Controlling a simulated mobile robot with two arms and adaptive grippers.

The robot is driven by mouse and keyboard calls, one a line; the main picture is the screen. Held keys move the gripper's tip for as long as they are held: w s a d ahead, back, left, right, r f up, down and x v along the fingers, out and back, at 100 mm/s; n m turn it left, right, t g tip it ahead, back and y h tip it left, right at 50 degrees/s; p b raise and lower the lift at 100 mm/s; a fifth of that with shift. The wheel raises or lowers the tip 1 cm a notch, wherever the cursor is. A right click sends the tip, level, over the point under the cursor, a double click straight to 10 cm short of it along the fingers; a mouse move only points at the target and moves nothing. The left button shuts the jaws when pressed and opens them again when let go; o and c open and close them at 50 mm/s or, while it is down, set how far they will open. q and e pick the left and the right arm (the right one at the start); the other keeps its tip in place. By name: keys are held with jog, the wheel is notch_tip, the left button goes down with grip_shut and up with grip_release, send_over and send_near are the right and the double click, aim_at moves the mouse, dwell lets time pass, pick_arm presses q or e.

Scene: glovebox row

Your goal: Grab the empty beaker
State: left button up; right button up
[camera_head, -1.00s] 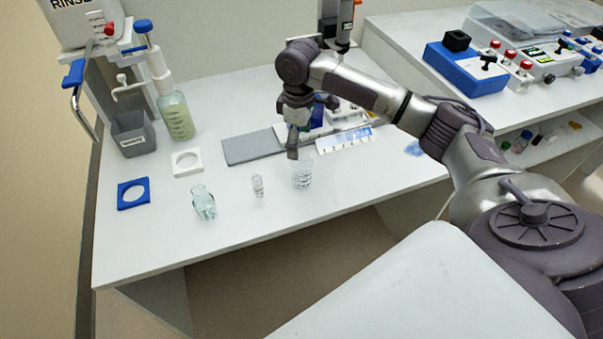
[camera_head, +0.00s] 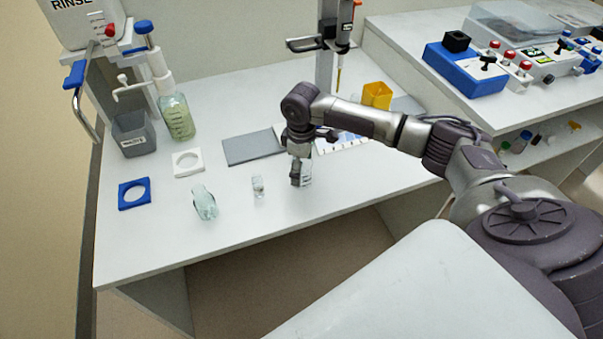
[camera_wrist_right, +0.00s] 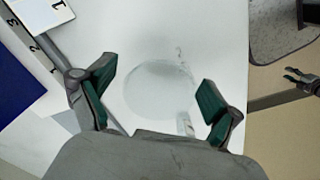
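A clear glass beaker (camera_head: 307,173) stands near the front of the white bench. It looks empty; its round outline also shows in the right wrist view (camera_wrist_right: 158,88). My right gripper (camera_head: 299,178) is down at the beaker and partly hides it in the head view. In the right wrist view its green-padded fingers (camera_wrist_right: 157,90) are spread wide, one on each side of the beaker. A gap shows on both sides, so it is not gripped. Part of what looks like my left gripper (camera_wrist_right: 300,80) shows small at the right edge of that view.
A small clear vial (camera_head: 258,187) and a greenish glass flask (camera_head: 204,203) are left of the beaker. A grey mat (camera_head: 253,148) lies behind them. A yellow container (camera_head: 377,95) stands farther back. The bench's front edge is close to the beaker.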

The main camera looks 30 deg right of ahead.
jog(key=c, duration=0.9)
jog(key=shift+r, duration=0.1)
jog(key=shift+c, duration=0.2)
